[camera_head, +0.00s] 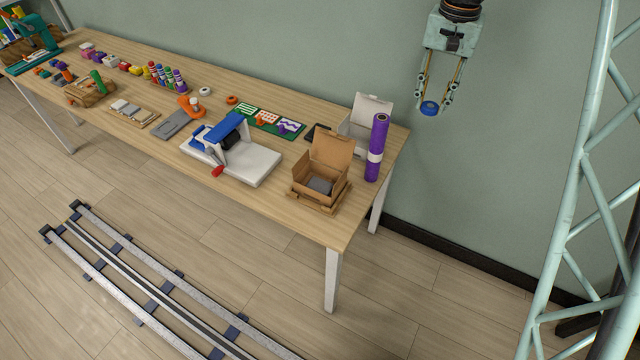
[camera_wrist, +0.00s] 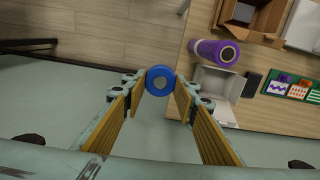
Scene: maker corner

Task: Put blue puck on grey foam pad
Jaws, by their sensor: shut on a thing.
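The blue puck (camera_head: 429,108) is held between the fingertips of my gripper (camera_head: 432,104), which is shut on it high in the air, to the right of the table's end in the head view. In the wrist view the blue puck (camera_wrist: 160,80) sits between the two fingertips of my gripper (camera_wrist: 161,84), round face towards the camera. A grey block or pad (camera_head: 320,185) lies inside the open cardboard box near the table's right end; I cannot tell for sure that it is the grey foam pad.
The cardboard box (camera_head: 312,171) has its lid raised. A purple roll (camera_head: 377,148) stands upright beside it, with an open white box (camera_head: 366,118) behind. A white machine with a blue arm (camera_head: 232,142) and several small items fill the wooden table (camera_head: 285,212).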

